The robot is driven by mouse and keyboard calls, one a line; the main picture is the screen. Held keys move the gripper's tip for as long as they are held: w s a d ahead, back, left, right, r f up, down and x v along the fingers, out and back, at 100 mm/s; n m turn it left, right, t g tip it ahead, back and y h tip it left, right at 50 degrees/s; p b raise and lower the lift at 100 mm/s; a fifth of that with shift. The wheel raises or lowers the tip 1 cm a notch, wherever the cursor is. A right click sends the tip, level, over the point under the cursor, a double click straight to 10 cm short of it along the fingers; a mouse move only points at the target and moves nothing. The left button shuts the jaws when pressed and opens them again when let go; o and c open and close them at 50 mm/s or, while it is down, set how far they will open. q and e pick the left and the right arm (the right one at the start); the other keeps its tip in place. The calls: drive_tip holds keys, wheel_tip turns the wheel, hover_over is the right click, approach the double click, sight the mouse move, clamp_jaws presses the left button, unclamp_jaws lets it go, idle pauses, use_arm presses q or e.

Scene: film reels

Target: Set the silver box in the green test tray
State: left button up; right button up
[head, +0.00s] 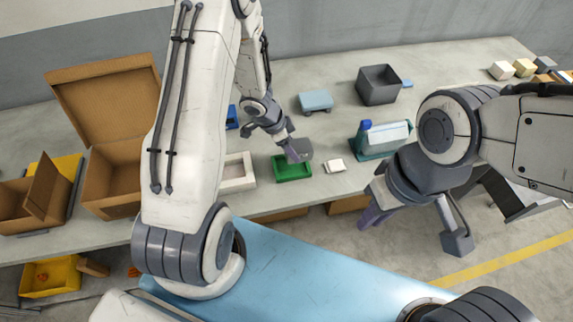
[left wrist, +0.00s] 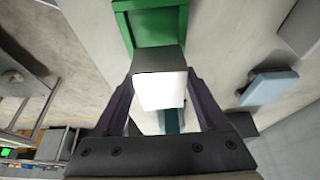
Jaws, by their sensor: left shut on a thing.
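The silver box (head: 300,149) is held in my left gripper (head: 290,142), above the green test tray (head: 293,172). In the left wrist view, the box (left wrist: 160,90) sits between the two fingers, with one face brightly lit. The green tray (left wrist: 157,27) shows beyond the box in that view, with its visible part empty. The box looks apart from the tray, though the exact gap is hard to tell. My right gripper (head: 412,226) is open and empty, with its fingers spread over the floor in front of the table.
A white tray (head: 237,173) is left of the green tray, and a small white block (head: 335,165) is right of it. A teal tray with a bottle (head: 366,140), a light-blue box (head: 315,101) and a grey bin (head: 378,85) stand farther right and back. Cardboard boxes are at left.

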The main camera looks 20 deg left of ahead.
use_arm(q)
drive_tip(key=shift+s+a+f, duration=0.55)
drive_tip(key=shift+s+a, duration=0.05)
drive_tip(key=shift+f+b, duration=0.95)
drive_tip(key=shift+f, duration=1)
drive_tip(key=shift+f, duration=0.1)
